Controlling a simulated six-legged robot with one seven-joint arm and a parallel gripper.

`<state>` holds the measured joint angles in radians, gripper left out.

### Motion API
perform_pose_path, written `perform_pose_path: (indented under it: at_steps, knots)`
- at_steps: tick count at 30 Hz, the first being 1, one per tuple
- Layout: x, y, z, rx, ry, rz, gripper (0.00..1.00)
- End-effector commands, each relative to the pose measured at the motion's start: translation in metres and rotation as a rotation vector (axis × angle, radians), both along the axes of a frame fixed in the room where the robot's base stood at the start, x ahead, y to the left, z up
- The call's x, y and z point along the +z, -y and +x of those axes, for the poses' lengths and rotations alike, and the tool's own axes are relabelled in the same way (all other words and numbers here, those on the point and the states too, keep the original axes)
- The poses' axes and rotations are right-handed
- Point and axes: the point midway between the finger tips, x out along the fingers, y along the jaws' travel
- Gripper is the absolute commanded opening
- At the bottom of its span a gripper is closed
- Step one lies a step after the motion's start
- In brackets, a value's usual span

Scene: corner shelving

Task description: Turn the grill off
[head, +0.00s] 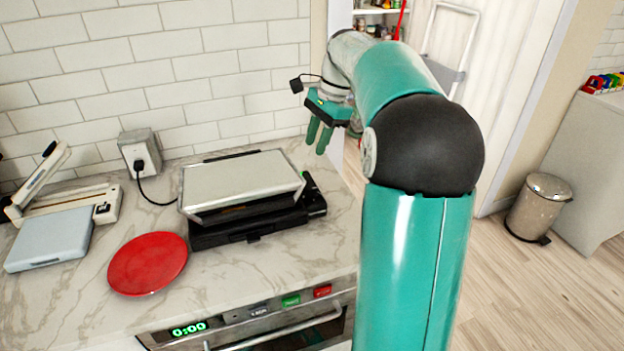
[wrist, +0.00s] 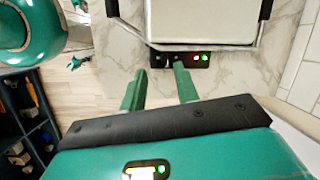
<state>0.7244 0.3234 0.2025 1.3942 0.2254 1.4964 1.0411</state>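The grill (head: 240,185) is a closed contact grill with a silver lid and a black base, standing on the marble counter. In the wrist view the grill (wrist: 190,20) is at the top, with its dark control panel (wrist: 187,58) facing my gripper. A red light (wrist: 195,57) and a green light (wrist: 204,57) glow on the panel. Small dark controls beside them are hard to make out. My gripper (head: 315,147) is open and empty, above and beyond the grill's right end. In the wrist view its fingertips (wrist: 159,68) point towards the panel, the right one overlapping its lower edge.
A red plate (head: 148,263) and a pale blue scale-like device (head: 50,240) lie left of the grill. A black cord runs from the wall socket (head: 140,153) behind it. An oven (head: 260,318) is below the counter. A bin (head: 540,207) stands on the floor at right.

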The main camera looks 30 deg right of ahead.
Motion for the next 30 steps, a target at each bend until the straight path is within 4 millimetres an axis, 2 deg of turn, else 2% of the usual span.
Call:
perform_pose_path:
  at_steps: [1, 4, 7, 10, 17, 30]
  knots:
    - [-0.006, 0.017, 0.003, -0.052, -0.016, 0.031, 0.31]
    - [-0.013, 0.042, 0.006, -0.134, -0.042, 0.076, 0.31]
    - [-0.017, 0.057, 0.008, -0.187, -0.060, 0.105, 0.31]
    - [-0.020, 0.064, 0.008, -0.210, -0.067, 0.119, 0.31]
    - [-0.042, 0.056, 0.011, -0.213, -0.071, 0.123, 0.31]
    - [-0.121, 0.023, 0.019, -0.211, -0.070, 0.122, 0.31]
